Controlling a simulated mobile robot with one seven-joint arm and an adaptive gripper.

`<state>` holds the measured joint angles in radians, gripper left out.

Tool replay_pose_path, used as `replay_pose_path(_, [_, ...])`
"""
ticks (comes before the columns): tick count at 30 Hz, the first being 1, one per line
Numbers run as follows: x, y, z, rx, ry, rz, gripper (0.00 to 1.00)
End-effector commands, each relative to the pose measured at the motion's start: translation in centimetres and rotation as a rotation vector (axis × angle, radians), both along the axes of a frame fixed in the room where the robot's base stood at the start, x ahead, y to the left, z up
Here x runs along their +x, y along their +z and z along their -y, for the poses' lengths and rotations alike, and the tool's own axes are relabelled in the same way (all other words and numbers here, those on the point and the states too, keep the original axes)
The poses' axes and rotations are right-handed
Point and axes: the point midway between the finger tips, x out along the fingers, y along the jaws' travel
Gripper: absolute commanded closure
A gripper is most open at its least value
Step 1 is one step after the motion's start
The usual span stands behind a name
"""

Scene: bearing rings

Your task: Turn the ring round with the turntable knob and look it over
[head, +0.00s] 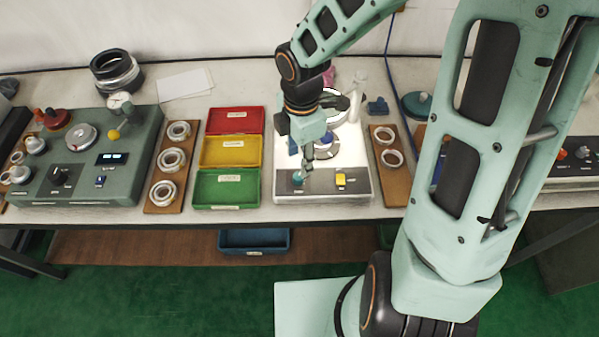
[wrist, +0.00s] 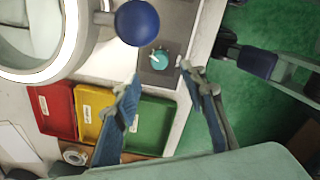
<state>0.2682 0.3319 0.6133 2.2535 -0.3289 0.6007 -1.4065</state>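The inspection station (head: 350,192) is a pale box with a lit top and a dark front panel. The teal turntable knob (head: 298,178) sits at the left of that panel; the wrist view shows the knob (wrist: 160,57) just beyond my fingertips. A metal ring (head: 328,143) lies on the lit top, partly hidden by my wrist. My gripper (head: 308,163) points down over the knob. In the wrist view my gripper (wrist: 160,76) has its fingers well apart with nothing between them. I cannot tell whether a finger touches the knob.
A white ring-shaped lamp (wrist: 75,40) and a blue ball (wrist: 138,22) are close by. A yellow button (head: 341,180) is on the panel's right. Red (head: 235,121), yellow (head: 231,152) and green (head: 228,189) trays stand left. Wooden boards with rings (head: 171,159) (head: 392,157) flank the area.

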Motion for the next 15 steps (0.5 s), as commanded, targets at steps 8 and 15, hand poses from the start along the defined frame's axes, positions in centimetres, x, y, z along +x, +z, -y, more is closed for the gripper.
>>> replay_pose_path(8, [0.1, -5.5, -0.1, 0.0, 0.001, -0.002, 0.62])
replay_pose_path(15, [0.3, -7.3, -0.1, -0.001, 0.0, 0.001, 0.62])
